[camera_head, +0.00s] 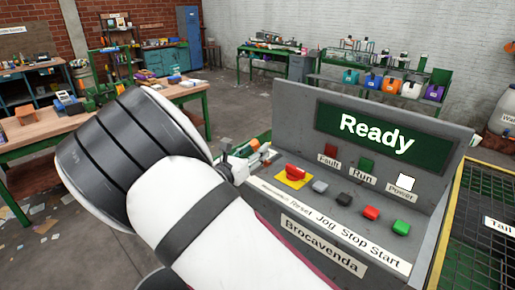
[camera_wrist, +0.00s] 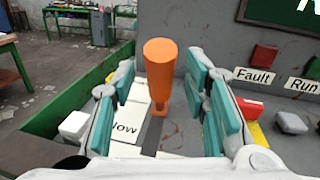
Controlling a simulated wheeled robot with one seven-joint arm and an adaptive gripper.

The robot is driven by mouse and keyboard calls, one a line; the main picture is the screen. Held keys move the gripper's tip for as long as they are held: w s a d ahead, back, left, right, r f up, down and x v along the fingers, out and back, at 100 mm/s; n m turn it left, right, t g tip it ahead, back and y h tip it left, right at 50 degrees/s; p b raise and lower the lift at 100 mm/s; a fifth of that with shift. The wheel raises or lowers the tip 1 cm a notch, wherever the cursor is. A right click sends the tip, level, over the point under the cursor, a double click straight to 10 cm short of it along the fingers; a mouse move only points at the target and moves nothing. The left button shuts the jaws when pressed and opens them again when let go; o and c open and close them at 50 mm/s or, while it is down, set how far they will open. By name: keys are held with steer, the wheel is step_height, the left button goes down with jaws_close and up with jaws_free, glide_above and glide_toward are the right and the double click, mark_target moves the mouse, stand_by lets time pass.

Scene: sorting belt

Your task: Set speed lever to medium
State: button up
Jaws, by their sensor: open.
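The speed lever (camera_wrist: 160,72) has an orange handle and stands up from a slot in the wrist view. My gripper (camera_wrist: 160,85) is open, with its teal-padded fingers on either side of the handle. I see gaps on both sides, so it is not gripped. White labels lie beside the slot; one (camera_wrist: 125,128) is partly hidden and its visible letters end in "ow". In the head view, my arm hides the lever, and only part of my gripper (camera_head: 243,160) shows at the left end of the control panel (camera_head: 290,105).
The panel display (camera_head: 368,134) reads "Ready". A red emergency switch on a yellow base (camera_head: 293,181) and the reset (camera_head: 320,187), jog (camera_head: 343,199), stop (camera_head: 371,213) and start (camera_head: 401,228) buttons lie right of my gripper. Green-framed workbenches stand behind.

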steer(key=shift+x, duration=0.95)
jaws_close()
steer(key=shift+w+d+r+g+y+p, duration=0.25)
steer(key=shift+d+r+g+y+p, duration=0.15)
steer(key=shift+d+g, duration=0.1)
steer(key=shift+w+d+r+m+g+y, duration=0.15)
steer(key=shift+w+d+m+g+y, duration=0.15)
steer(key=shift+w+d+g+y, duration=0.8)
steer(key=shift+w+g+y, duration=0.25)
steer(key=shift+g, duration=0.45)
jaws_free()
